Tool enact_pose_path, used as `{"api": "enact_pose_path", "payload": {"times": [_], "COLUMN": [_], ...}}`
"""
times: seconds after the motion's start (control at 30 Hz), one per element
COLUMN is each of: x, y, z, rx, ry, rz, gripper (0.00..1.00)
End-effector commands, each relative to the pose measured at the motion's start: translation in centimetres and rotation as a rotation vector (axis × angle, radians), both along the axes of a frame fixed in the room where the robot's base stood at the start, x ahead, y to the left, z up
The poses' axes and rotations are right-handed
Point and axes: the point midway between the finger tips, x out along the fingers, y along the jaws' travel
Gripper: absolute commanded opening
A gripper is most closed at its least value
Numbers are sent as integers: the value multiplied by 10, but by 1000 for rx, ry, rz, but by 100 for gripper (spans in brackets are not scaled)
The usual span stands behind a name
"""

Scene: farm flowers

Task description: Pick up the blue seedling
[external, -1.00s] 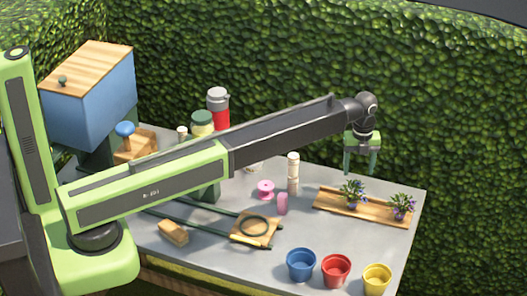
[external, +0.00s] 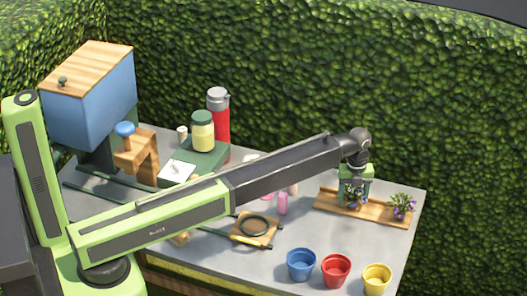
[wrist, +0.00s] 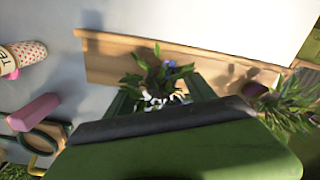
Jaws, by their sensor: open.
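A small leafy seedling with blue flowers (external: 354,203) stands at the left part of a wooden tray (external: 328,205). My gripper (external: 355,192) is lowered over it, and its body hides much of the plant. In the wrist view the seedling (wrist: 150,72) shows green leaves, a blue bloom and whitish parts between my two dark green fingers (wrist: 163,95). The fingers are apart, one on each side of it; contact cannot be told. A second seedling with purple flowers (external: 402,206) stands at the tray's right end and shows in the wrist view (wrist: 288,98).
Blue (external: 301,265), red (external: 336,271) and yellow (external: 376,278) pots stand along the table's front edge. A pink piece (external: 283,204) is left of the tray. A hedge (external: 430,110) rises behind the table.

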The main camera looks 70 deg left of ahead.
Motion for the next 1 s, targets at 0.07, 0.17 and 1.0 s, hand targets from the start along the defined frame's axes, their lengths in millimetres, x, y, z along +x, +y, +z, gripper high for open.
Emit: {"api": "enact_pose_path", "payload": {"times": [0.07,0.17,1.0], "x": [0,0,0], "y": [0,0,0], "z": [-3,-1,6], "rx": [0,0,0], "ry": [0,0,0], "rz": [0,0,0], "gripper": [63,63,0]}}
